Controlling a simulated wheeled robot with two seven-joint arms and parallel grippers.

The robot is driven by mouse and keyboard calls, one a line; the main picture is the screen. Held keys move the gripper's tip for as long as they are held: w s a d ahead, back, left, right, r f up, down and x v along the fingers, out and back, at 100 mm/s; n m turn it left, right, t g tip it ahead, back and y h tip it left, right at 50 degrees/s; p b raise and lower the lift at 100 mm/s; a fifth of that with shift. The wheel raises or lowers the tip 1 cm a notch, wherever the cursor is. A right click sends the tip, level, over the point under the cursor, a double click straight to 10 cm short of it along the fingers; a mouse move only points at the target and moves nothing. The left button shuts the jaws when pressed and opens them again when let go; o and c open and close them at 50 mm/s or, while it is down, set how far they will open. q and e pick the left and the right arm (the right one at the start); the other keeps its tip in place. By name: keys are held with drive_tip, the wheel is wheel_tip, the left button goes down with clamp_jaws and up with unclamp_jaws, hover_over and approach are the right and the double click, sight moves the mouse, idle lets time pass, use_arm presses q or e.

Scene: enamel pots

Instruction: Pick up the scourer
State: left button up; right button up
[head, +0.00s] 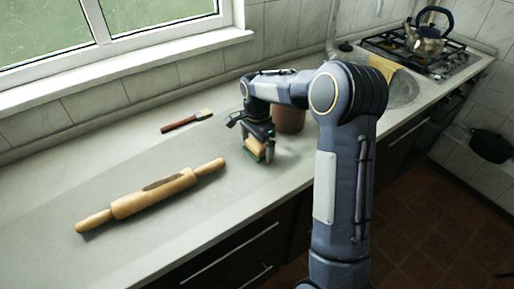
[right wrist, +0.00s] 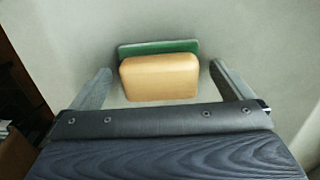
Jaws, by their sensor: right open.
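The scourer (right wrist: 160,78) is a yellow-tan sponge block with a green layer. In the right wrist view it lies between the two open fingers of my right gripper (right wrist: 160,85), with a gap on both sides. In the head view the scourer (head: 255,147) is on the counter, partly hidden under my right gripper (head: 258,143). My left gripper is not in view.
A wooden rolling pin (head: 150,194) lies on the counter (head: 60,265) to the left. A brush (head: 187,121) lies near the wall. A brown pot (head: 290,119) stands behind my arm. A kettle (head: 425,38) sits on the stove at the far right.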

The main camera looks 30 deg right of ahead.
drive_tip(key=c, duration=1)
drive_tip(key=shift+r, duration=0.65)
drive_tip(key=s+a+r, duration=0.2)
drive_tip(key=s+r, duration=0.2)
drive_tip(key=s+a+r+b, duration=0.1)
drive_tip(key=s+a+r, duration=0.2)
drive_tip(key=s, duration=0.1)
drive_tip(key=s+a+r, duration=0.2)
drive_tip(key=s+r, duration=0.2)
drive_tip(key=shift+a+r+b, duration=0.25)
drive_tip(key=shift+r+b, duration=0.05)
drive_tip(key=shift+r, duration=0.05)
